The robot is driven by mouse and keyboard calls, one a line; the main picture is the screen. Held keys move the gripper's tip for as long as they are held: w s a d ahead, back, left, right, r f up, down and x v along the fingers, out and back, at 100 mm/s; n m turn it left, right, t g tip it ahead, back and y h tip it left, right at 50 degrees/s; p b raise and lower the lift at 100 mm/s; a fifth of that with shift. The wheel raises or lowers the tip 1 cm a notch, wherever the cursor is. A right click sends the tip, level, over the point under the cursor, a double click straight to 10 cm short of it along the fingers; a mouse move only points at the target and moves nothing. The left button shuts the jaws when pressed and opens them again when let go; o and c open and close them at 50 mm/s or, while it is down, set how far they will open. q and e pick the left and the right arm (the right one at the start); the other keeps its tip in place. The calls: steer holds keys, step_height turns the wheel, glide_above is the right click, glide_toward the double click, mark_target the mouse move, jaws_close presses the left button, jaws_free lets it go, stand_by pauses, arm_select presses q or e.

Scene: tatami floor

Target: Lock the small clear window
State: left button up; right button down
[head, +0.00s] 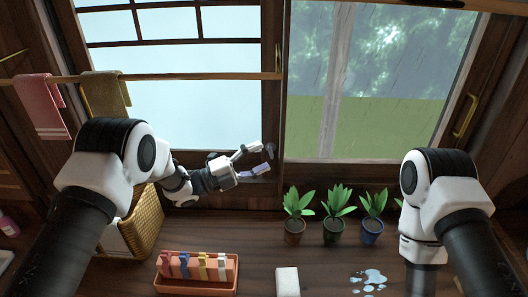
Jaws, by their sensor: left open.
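The clear window (400,75) fills the upper right, with a view of trees and grass through it. A brass handle (465,115) sits on its right frame. The lattice window (190,110) with pale panes is to its left. A dark wooden post (273,100) stands between them, with a small brass fitting (278,57) on it. My left gripper (267,158) is open and empty in front of the lower part of this post, fingers pointing right. I cannot make out a lock there. My right arm shows at the right, but its gripper is out of view.
A rod (200,77) with pink (42,105) and olive (105,95) towels crosses the lattice window. Potted plants (333,230) line the sill. A tray (196,284) of clothespins, a white block (287,281), a puddle (369,281) and a wicker basket (146,225) are below.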

arm_select(q)
steer(key=shift+x, duration=0.85)
steer(key=shift+w, duration=0.1)
steer(key=c, duration=1.1)
steer(key=shift+f+n+t+h+b, duration=0.3)
steer(key=shift+f+t+b, duration=0.15)
steer(key=shift+b, duration=0.8)
steer(key=shift+c, duration=0.2)
steer(key=shift+r, duration=0.3)
steer(key=o, duration=1.1)
steer(key=shift+o, duration=0.2)
